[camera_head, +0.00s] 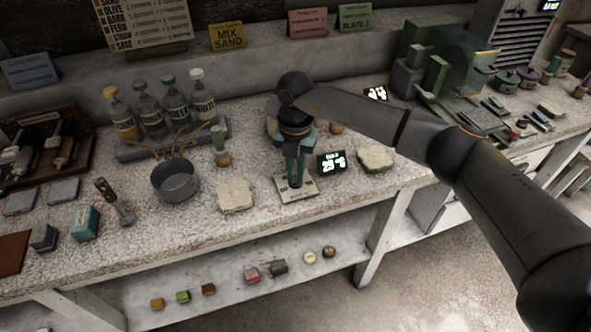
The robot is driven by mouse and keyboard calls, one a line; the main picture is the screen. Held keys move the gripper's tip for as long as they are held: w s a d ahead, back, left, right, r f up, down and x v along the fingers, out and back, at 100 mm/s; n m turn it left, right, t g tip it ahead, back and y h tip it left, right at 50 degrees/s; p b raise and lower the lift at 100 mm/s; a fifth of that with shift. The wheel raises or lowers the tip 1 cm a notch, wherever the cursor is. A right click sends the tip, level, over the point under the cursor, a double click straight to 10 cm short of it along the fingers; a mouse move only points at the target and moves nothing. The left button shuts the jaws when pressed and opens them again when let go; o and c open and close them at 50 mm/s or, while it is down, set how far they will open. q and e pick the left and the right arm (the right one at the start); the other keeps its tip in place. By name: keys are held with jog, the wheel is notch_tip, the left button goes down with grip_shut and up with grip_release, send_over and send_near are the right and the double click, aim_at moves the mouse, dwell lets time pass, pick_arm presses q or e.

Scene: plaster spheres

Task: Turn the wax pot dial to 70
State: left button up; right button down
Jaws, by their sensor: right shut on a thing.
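My right gripper (295,182) points straight down at a pale plate (309,188) near the front edge of the bench. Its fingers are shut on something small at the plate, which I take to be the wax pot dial. The fingers hide the dial, so its pointer cannot be read. A small black display (331,162) with glowing digits stands just right of the plate; the digits look like 23 but are blurred. A rounded body (271,125) behind the gripper, perhaps the wax pot, is mostly hidden. My left gripper is not in view.
A grey metal bowl (175,182) and a pale slab (235,196) stand left of the plate. Another slab (376,158) lies to the right. Bottles (148,110) stand at the back left. A second display (375,93) and green-topped equipment (445,65) are farther right.

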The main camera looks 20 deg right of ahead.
aim_at(295, 176)
jog(key=c, duration=0.9)
grip_release()
notch_tip(295, 176, up, 13)
jog(key=shift+f+b, duration=0.2)
jog(key=shift+b, duration=0.2)
jog(key=shift+a+f, duration=0.1)
